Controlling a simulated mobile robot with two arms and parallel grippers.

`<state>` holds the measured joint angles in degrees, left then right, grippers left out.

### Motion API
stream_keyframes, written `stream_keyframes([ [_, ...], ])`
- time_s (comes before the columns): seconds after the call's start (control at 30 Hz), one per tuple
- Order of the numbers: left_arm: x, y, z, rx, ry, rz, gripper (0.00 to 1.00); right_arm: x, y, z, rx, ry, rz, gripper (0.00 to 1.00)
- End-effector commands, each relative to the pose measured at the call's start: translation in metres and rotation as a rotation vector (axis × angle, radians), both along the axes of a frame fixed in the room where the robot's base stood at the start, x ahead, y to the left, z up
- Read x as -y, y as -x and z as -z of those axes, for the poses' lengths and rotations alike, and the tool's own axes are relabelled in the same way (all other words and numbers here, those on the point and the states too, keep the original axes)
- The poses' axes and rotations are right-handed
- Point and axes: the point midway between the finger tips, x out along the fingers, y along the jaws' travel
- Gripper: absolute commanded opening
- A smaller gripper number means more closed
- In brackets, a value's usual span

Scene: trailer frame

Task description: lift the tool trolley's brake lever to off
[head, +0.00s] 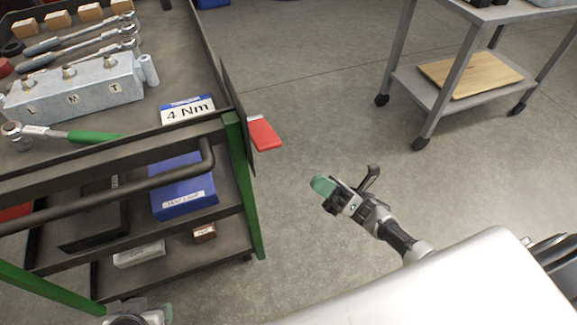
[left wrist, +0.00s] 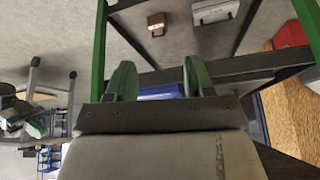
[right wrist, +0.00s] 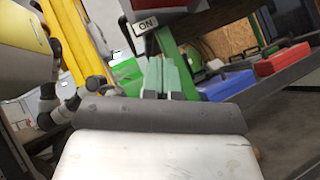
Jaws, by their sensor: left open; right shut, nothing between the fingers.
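The tool trolley (head: 233,150) has a green and dark frame and stands at the left of the head view. Its red brake lever (head: 264,134) sticks out from a dark plate on the trolley's right side. In the right wrist view a red part (right wrist: 176,5), likely the lever, is cut by the top edge, beside an "ON" label (right wrist: 146,25). My right gripper (head: 322,186) is shut and empty, right of and below the lever in the head view, apart from it. My left gripper (left wrist: 160,82) is open and empty near the trolley's lower front; the head view shows only part of it.
A dark handle bar (head: 110,190) crosses the trolley's front. Sockets, wrenches and a "4 Nm" card (head: 187,109) lie on its top; a blue box (head: 184,188) sits on a shelf. A grey wheeled table (head: 437,95) stands back right. Floor between is clear.

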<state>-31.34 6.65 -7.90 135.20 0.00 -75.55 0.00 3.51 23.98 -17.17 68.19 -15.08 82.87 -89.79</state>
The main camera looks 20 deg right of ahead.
Motion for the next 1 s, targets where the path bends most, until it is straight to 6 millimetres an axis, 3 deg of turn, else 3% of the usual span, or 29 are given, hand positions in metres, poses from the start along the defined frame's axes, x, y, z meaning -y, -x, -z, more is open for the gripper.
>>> stream_keyframes([
  [0.2,-0.001,0.007,-0.018,0.025,0.002,-0.002,0.53,0.0,0.011,-0.009,0.194,0.019,-0.026,0.0],
  [0.67,-0.002,0.01,-0.021,0.007,-0.002,-0.003,0.53,-0.004,0.011,-0.015,0.209,0.018,-0.027,0.0],
  [1.0,-0.012,0.04,-0.024,-0.174,-0.038,-0.017,0.53,-0.046,0.0,-0.057,0.21,0.015,-0.028,0.0],
])
